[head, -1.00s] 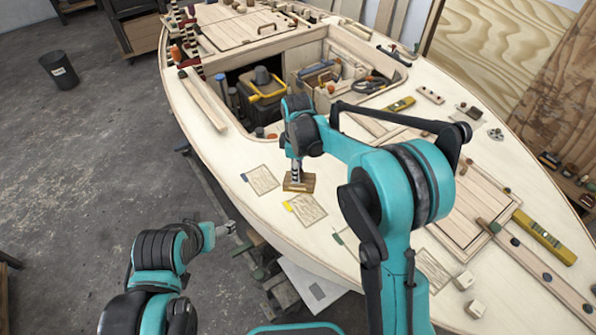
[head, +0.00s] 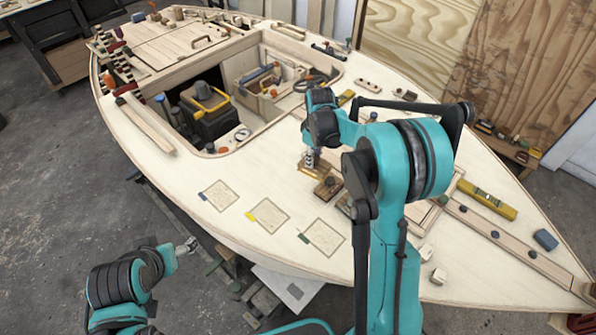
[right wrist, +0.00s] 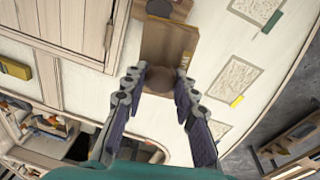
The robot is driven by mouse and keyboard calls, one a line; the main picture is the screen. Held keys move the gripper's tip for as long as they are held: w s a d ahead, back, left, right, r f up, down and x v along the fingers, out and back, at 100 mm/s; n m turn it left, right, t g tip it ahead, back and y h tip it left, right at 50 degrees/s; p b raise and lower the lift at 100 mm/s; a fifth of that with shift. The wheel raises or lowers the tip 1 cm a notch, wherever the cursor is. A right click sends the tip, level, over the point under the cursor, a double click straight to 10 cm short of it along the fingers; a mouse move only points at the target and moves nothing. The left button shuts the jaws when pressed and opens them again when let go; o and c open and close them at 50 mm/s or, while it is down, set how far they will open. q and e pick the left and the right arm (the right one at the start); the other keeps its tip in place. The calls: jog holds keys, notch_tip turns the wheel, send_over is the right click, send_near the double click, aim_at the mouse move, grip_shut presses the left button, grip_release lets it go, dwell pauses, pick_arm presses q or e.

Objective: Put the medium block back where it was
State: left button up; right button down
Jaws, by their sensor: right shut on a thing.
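My right gripper (head: 312,158) is shut on the round brown knob (right wrist: 158,80) of a wooden block, taken as the medium block (right wrist: 166,52). In the head view this block sits low at or just above the deck, partly hidden by my gripper and arm; contact with the deck cannot be told. Another brown block (head: 328,188) with a dark knob stands right beside it, towards the front right. Three outlined squares lie empty on the deck: blue-tagged (head: 218,195), yellow-tagged (head: 268,215) and green-tagged (head: 322,238). My left gripper (head: 190,245) is off the hull's near side, its opening unclear.
The open cockpit (head: 215,145) with a black and yellow toolbox lies left of my right gripper. A yellow level (head: 487,199) and a blue block (head: 546,240) lie at the right. Small pale blocks (head: 438,276) lie near the front edge. The deck around the squares is clear.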

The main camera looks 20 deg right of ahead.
jog(key=shift+m, duration=0.7)
jog(key=d, duration=0.4)
jog(key=shift+s+d+r, duration=0.15)
jog(key=shift+s+r, duration=0.1)
jog(key=shift+r, duration=0.1)
jog(key=shift+w+a+f+b, duration=0.6)
jog(key=shift+w+a+f, duration=0.7)
jog(key=shift+f, duration=0.55)
jog(key=shift+w+a+f+b, duration=0.55)
jog(key=shift+w+a+f, duration=0.45)
jog(key=shift+w+f, duration=0.75)
jog(key=shift+w+a+f+b, duration=0.6)
jog(key=shift+w+a+f, duration=0.65)
jog(key=shift+f, duration=0.75)
jog(key=shift+f, duration=0.1)
jog(key=c, duration=1.2)
grip_release()
jog(key=shift+d, duration=0.1)
